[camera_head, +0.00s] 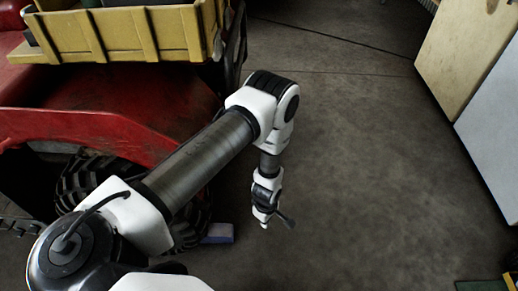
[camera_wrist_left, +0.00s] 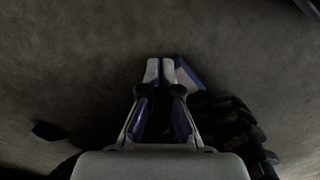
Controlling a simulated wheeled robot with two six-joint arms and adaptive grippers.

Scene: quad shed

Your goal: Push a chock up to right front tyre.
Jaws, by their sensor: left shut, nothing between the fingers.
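A blue chock (camera_head: 218,233) lies on the floor at the right side of a black knobbly tyre (camera_head: 192,222), which my left arm partly covers. I cannot tell whether they touch. My left gripper (camera_head: 272,222) points down to the right of the chock, shut and empty. In the left wrist view the closed fingertips (camera_wrist_left: 160,68) appear just left of the chock (camera_wrist_left: 189,74), which shows a pale face and a blue edge. The tyre's tread (camera_wrist_left: 235,125) is below and right of it there. My right gripper is out of view.
The red quad (camera_head: 120,105) with a yellow crate (camera_head: 130,35) fills the left side. A small dark bluish object (camera_wrist_left: 48,132) lies on the floor in the wrist view. Pale panels (camera_head: 470,60) stand at right. The concrete floor (camera_head: 370,170) between is clear.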

